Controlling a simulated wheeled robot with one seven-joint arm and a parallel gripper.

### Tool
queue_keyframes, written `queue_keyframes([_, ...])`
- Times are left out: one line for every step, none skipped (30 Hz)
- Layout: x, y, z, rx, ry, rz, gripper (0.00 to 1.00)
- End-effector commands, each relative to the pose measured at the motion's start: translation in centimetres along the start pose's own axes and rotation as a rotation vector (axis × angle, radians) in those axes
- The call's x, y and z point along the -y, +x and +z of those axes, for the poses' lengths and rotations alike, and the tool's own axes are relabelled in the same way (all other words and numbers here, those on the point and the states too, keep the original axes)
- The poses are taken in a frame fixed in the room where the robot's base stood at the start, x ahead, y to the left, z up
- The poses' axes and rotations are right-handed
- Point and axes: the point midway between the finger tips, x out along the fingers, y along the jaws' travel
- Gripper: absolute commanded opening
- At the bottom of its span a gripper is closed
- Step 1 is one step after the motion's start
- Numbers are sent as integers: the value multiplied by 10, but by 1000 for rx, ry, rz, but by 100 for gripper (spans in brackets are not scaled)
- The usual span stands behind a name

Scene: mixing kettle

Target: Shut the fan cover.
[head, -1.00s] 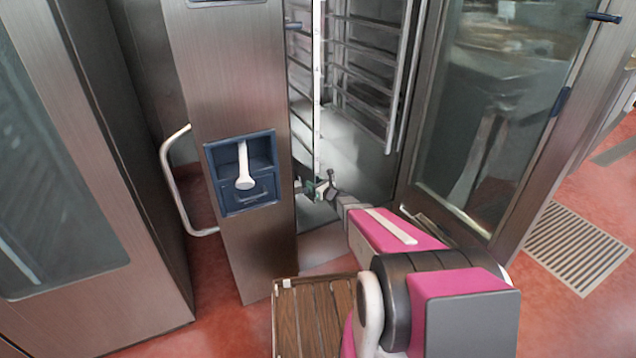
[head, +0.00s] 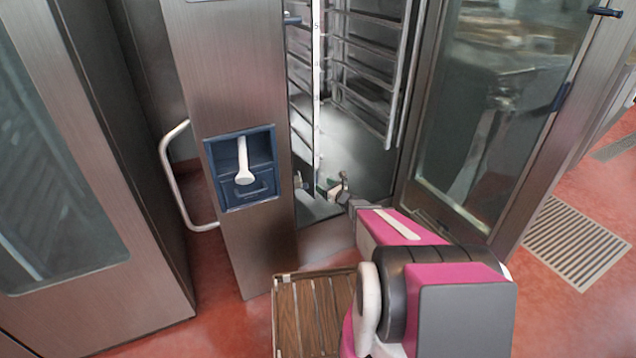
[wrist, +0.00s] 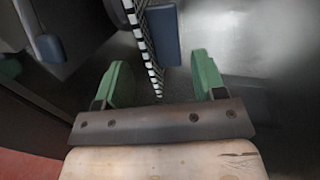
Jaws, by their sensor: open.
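The fan cover seems to be the upright panel inside the open oven; its pale, slotted edge (head: 316,95) shows as a thin vertical strip in the head view. In the wrist view a black-and-white slotted edge (wrist: 148,52) runs down between my fingers, nearer the left one, with a blue block (wrist: 164,34) beside it. My gripper (head: 328,189) is low in the oven opening, close to the strip's lower end. Its green fingers (wrist: 163,78) are apart with nothing clasped. I cannot tell whether they touch the edge.
A steel column with a blue recessed handle panel (head: 242,168) stands left of my gripper. The open glass door (head: 500,110) is on the right, with wire racks (head: 365,65) inside the oven. A slatted wooden surface (head: 312,312) is below my arm. A floor grate (head: 575,242) lies at right.

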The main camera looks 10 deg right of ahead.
Motion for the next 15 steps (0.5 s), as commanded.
queue_keyframes([-1, -10, 1, -1, 0, -1, 64])
queue_keyframes([-1, -14, 1, -1, 0, -1, 64])
queue_keyframes([-1, -19, 0, -1, 0, -1, 64])
queue_keyframes([-1, -22, 0, -1, 0, 0, 64])
queue_keyframes([-1, -25, 0, 0, 0, 0, 64])
queue_keyframes([-1, -28, 0, 0, 0, 0, 64])
queue_keyframes([-1, -30, 0, 0, 0, 0, 64])
queue_keyframes([-1, -31, 0, 0, 0, 1, 64])
queue_keyframes([-1, -32, 0, 0, 0, 1, 64])
queue_keyframes([-1, -33, 0, 0, 0, 1, 64])
queue_keyframes([-1, -33, 0, 0, 0, 1, 64])
queue_keyframes([0, -33, 0, 0, 0, 1, 64])
queue_keyframes([0, -33, 0, 0, 0, 1, 64])
queue_keyframes([0, -33, 0, 0, 0, 1, 64])
queue_keyframes([0, -33, 0, 0, 0, 1, 64])
